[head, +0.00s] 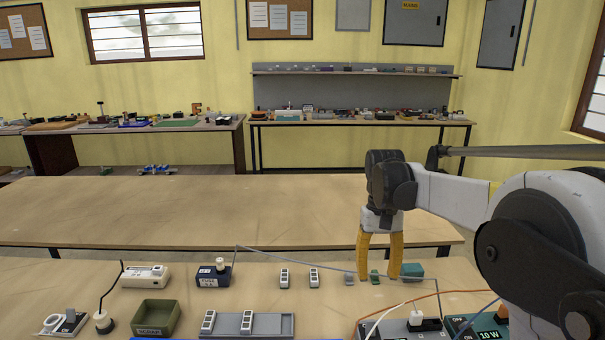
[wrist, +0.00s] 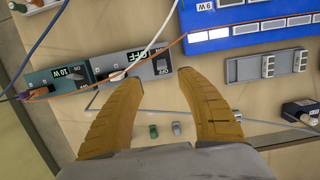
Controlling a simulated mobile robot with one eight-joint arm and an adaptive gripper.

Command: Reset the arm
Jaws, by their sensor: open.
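My gripper (head: 379,277) has two yellow fingers and points down over the right part of the near table. Its fingers are apart with nothing held between them; it also shows in the wrist view (wrist: 160,85). In the head view a small green piece (head: 375,276) and a small grey piece (head: 349,278) lie near the fingertips. The wrist view shows a small green piece (wrist: 154,131) and a grey one (wrist: 176,128) on the table between the fingers. I cannot tell the exact height of the fingertips above the table.
The near table holds a green bin (head: 156,318), a grey tray (head: 274,325) with white modules, a dark blue box (head: 213,276), a white socket unit (head: 145,277) and a 10 W box (head: 483,327). Cables cross the right side. The table behind (head: 190,210) is bare.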

